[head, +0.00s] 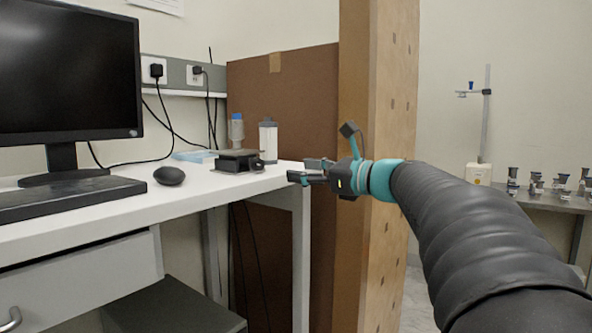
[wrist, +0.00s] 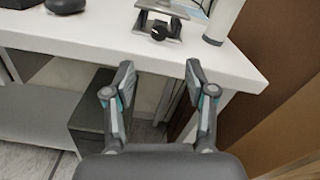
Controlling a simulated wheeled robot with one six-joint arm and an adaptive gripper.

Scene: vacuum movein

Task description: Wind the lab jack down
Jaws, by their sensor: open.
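The lab jack (head: 238,160) is a small dark metal stand near the right end of the white desk. Its top plate sits low above its base. A dark knob (head: 257,164) is on its right side; in the wrist view the knob (wrist: 159,31) faces my gripper, with the jack (wrist: 162,15) cut by the top edge. My gripper (head: 300,176) is at the desk's right end, to the right of the jack and apart from it. In the wrist view my gripper (wrist: 158,78) is open and empty, its fingertips over the desk's edge.
A white cylinder (head: 268,142) and a blue-capped bottle (head: 236,130) stand behind the jack. A black mouse (head: 169,175), keyboard (head: 70,197) and monitor (head: 68,75) are to its left. A wooden post (head: 378,240) and brown panel (head: 285,100) stand close to my arm.

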